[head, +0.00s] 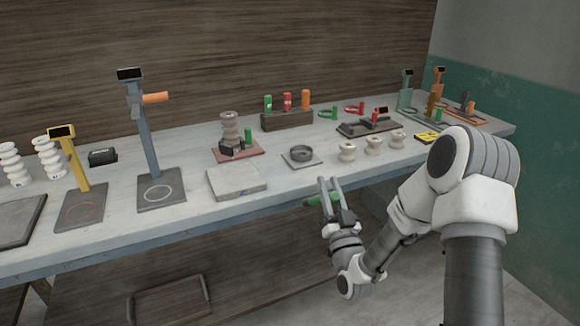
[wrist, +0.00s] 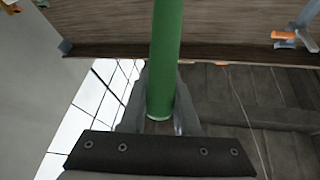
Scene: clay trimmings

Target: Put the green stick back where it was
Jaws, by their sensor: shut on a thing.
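The green stick (head: 317,202) is between the fingers of my gripper (head: 330,190), just off the bench's front edge in the head view. It lies roughly level there, and one end sticks out to the left. In the wrist view the green stick (wrist: 166,60) runs from the top edge down between the fingers, and my gripper (wrist: 160,118) is shut on it. A dark rack (head: 287,120) at the back of the bench holds upright green, red and orange pieces. Another green piece (head: 248,135) stands on a reddish board (head: 238,152).
The long grey bench (head: 130,222) carries several pale spools (head: 347,152), a small tray with a dark ring (head: 301,155), a pale slab (head: 236,181) and a tall grey stand (head: 147,130). A yellow item (head: 427,138) lies near the right front edge. The floor in front looks clear.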

